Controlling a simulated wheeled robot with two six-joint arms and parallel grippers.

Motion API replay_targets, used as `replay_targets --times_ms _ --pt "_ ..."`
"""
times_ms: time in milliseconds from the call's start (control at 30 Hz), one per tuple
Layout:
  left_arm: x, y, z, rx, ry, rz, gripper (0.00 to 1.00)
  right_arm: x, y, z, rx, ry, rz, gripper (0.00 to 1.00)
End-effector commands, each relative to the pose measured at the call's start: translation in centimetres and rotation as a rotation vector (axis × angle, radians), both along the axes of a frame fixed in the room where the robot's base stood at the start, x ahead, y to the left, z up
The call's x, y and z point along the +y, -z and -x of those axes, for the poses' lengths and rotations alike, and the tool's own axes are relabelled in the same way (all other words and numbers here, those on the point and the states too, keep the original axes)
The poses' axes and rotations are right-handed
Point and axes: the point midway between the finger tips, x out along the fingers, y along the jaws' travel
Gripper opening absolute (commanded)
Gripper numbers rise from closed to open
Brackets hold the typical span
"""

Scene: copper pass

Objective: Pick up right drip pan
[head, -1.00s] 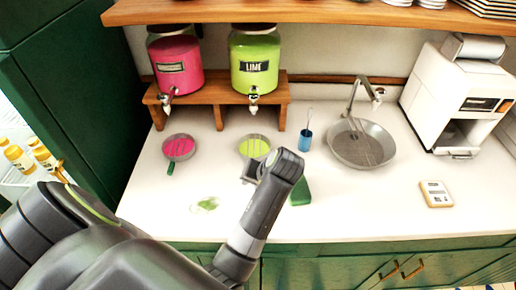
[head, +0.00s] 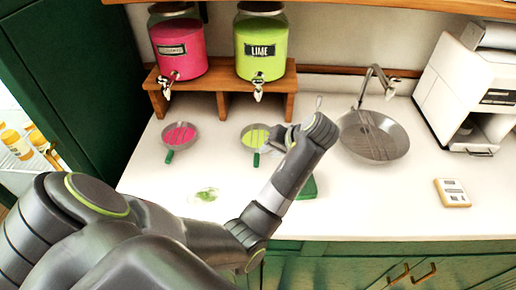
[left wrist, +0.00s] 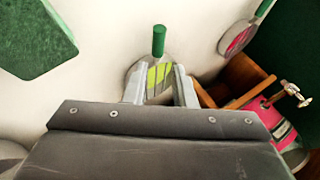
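The right drip pan (head: 254,136) is round with lime-green liquid under a slotted top and a green handle. It lies on the white counter below the lime dispenser (head: 260,50). My left gripper (head: 276,138) is just right of it in the head view and partly covers its right side. In the left wrist view the fingers (left wrist: 159,88) are spread, with the pan (left wrist: 137,76) showing between and beyond them and its green handle (left wrist: 158,40) pointing away. Nothing is held; contact with the pan cannot be told. My right gripper is not in view.
A pink drip pan (head: 180,134) lies to the left, below the pink dispenser (head: 178,48). A wooden stand (head: 226,82) is behind the pans. A sink bowl (head: 374,138), a white timer (head: 453,193), a green pad (head: 308,188) and a green spill (head: 206,194) are around.

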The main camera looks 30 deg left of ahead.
Motion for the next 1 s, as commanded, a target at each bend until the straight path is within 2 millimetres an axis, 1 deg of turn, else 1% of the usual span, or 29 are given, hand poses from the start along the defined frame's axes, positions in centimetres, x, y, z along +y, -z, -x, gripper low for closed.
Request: replay_targets --times_ms 33,67,100,267,367,533,600,700,933,967,1000 --pt "0.6 0.9 0.0 0.001 -0.001 -0.003 0.24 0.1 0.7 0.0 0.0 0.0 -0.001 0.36" --pt "0.9 0.8 -0.1 0.003 0.0 -0.002 0.24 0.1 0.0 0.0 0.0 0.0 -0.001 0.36" --pt "1.2 1.1 -0.1 0.003 0.0 -0.003 0.24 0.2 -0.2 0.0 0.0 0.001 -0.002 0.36" --pt "1.8 2.1 -0.2 0.001 0.0 -0.001 0.24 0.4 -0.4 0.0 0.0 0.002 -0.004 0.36" --pt "2.3 2.6 -0.4 0.003 0.0 -0.002 0.24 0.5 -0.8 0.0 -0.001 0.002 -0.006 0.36" --pt "3.8 4.4 -0.8 0.004 -0.001 -0.002 0.24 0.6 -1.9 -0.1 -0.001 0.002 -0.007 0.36" --pt "4.4 5.3 -0.9 0.004 0.0 -0.002 0.24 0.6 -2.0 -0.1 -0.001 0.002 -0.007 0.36" --pt "4.9 6.0 -1.0 0.001 0.0 0.0 0.24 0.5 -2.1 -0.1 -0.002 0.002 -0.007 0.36" --pt "5.0 6.2 -1.0 0.0 0.0 0.001 0.24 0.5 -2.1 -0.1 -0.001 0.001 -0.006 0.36" --pt "5.0 6.2 -1.0 0.0 0.0 0.001 0.22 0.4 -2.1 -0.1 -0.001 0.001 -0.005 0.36" --pt "4.9 6.2 -1.0 0.0 0.0 0.001 0.17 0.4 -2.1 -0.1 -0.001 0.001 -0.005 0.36"
